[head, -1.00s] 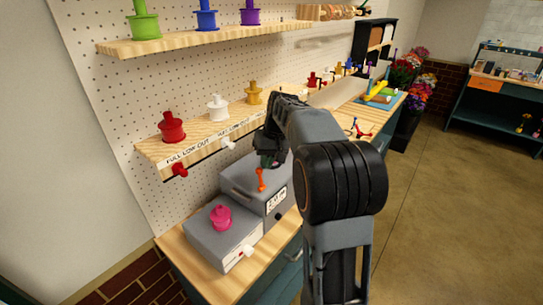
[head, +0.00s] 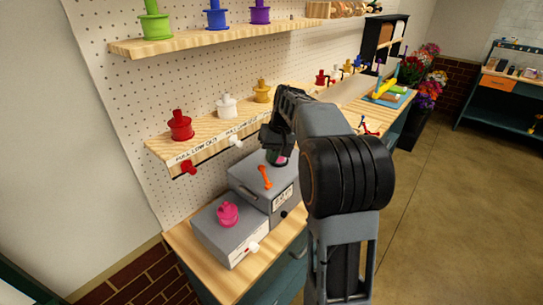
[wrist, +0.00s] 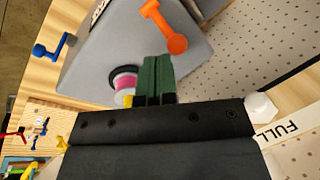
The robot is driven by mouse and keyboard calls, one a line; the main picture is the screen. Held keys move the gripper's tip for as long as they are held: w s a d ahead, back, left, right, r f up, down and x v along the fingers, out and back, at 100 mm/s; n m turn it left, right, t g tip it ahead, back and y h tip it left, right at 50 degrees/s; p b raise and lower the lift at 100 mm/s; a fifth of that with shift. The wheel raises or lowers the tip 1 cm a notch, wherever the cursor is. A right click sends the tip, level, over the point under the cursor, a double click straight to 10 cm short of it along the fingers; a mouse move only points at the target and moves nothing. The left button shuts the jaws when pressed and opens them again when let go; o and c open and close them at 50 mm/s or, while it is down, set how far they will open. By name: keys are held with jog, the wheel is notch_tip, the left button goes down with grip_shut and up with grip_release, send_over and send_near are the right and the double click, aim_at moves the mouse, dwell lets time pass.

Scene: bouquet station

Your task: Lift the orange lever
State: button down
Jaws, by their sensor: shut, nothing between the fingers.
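The orange lever (head: 265,177) is on the grey box with the printed label, in the middle of the head view. In the wrist view the orange lever (wrist: 164,27) shows at the top, its round knob toward the fingers. My gripper (head: 272,157) is just above and behind the lever in the head view. In the wrist view its green fingertips (wrist: 156,75) are together, empty and apart from the lever knob. A pink spool (wrist: 124,83) sits beside the fingertips, partly hidden by my gripper in the head view.
A lower grey box (head: 226,236) with a pink knob (head: 228,214) stands in front. The wooden shelf (head: 200,150) with red, white and yellow pieces runs along the pegboard. A blue crank (wrist: 52,47) is at the left of the wrist view.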

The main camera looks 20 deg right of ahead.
jog(key=w+d+r+p, duration=0.1)
jog(key=d+r, duration=0.1)
jog(key=r, duration=0.3)
jog(key=w+d+r+p, duration=0.1)
jog(key=w+d+r, duration=0.1)
jog(key=r, duration=0.4)
jog(key=shift+w+p, duration=0.25)
jog(key=shift+p, duration=0.05)
dwell(0.5)
